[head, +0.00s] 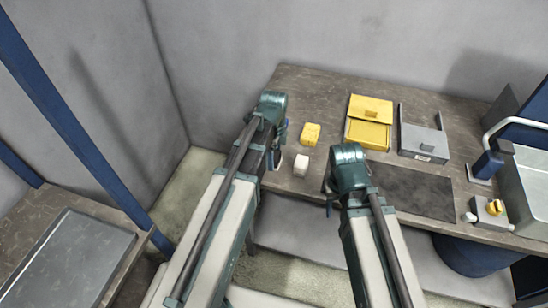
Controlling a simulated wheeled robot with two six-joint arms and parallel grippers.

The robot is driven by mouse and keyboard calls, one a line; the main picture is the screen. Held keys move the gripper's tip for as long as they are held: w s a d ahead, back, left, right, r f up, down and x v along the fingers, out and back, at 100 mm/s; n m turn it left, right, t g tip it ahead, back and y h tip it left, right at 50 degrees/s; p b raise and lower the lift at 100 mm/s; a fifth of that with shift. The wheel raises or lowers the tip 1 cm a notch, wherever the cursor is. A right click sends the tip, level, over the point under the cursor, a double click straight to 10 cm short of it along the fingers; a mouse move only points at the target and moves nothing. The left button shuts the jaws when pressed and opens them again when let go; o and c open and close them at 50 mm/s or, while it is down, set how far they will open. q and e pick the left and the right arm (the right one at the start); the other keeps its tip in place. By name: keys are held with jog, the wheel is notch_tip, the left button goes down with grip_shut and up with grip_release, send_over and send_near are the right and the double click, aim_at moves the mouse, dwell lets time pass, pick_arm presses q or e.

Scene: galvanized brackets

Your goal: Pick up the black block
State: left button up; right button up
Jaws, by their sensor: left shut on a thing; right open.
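My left gripper (278,152) is over the left end of the workbench, its fingers mostly hidden behind its own wrist. It is shut on a small dark thing (274,161), which I take to be the black block. Little of it shows, and I cannot tell whether it touches the bench. No other black block is in sight. My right gripper (329,196) is open at the front of the bench, left of a dark mat, with nothing visible between its fingers.
On the workbench (310,88), a yellow block (310,134) and a white block (301,165) lie between my arms. Behind are a yellow box (368,122) and a grey box (423,142). The dark mat (410,190) is bare. A sink (530,185) stands right.

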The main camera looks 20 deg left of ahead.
pick_arm(q)
jog(key=shift+r+p, duration=0.4)
jog(key=shift+r, duration=0.05)
notch_tip(320, 180, up, 3)
jog(key=p, duration=0.2)
jog(key=shift+f+p, duration=0.1)
jog(key=shift+p, duration=0.3)
jog(key=s+d+r+p, duration=0.1)
jog(key=s+d, duration=0.8)
jog(key=s, duration=0.4)
jog(key=shift+d, duration=0.2)
pick_arm(e)
notch_tip(320, 180, up, 5)
pick_arm(q)
jog(key=shift+r, duration=0.1)
